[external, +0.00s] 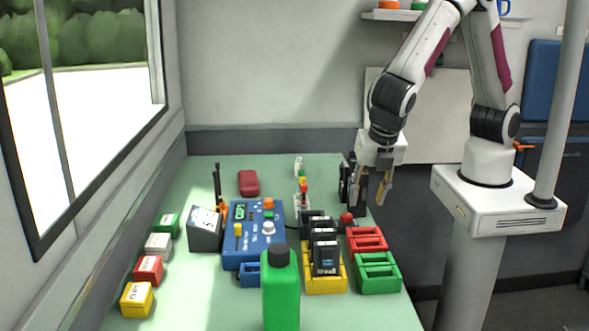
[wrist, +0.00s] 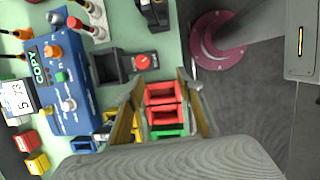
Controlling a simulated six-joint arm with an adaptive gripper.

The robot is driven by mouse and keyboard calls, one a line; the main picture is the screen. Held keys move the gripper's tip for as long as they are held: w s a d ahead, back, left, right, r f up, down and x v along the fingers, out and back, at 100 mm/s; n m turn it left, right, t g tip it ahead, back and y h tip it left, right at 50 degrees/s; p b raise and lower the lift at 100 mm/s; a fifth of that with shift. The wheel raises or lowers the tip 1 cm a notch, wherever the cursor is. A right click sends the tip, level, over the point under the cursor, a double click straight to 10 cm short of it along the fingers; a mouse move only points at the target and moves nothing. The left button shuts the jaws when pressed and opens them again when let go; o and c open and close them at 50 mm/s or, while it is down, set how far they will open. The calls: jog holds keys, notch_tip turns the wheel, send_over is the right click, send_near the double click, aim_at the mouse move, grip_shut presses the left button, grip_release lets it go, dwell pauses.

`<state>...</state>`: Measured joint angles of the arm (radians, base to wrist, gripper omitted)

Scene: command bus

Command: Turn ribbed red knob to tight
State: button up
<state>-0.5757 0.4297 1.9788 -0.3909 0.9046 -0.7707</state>
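A red knob (external: 347,218) stands right of the row of dark modules on the green bench.
A blue console (external: 254,238) with several knobs stands left of the dark modules. Red (external: 366,240) and green (external: 377,273) racks lie in front of the knob. A green bottle (external: 281,295) stands at the front. Dark upright items (external: 347,180) stand near my gripper.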

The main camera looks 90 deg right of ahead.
jog(key=s+d+r+m+t+y, duration=0.4)
jog(key=s+d+r+m, duration=0.8)
jog(key=r+m, duration=0.4)
jog(key=shift+s+r+y, duration=0.3)
jog(key=shift+s+y, duration=0.3)
jog(key=shift+s, duration=0.2)
dwell(1.7)
dwell(0.3)
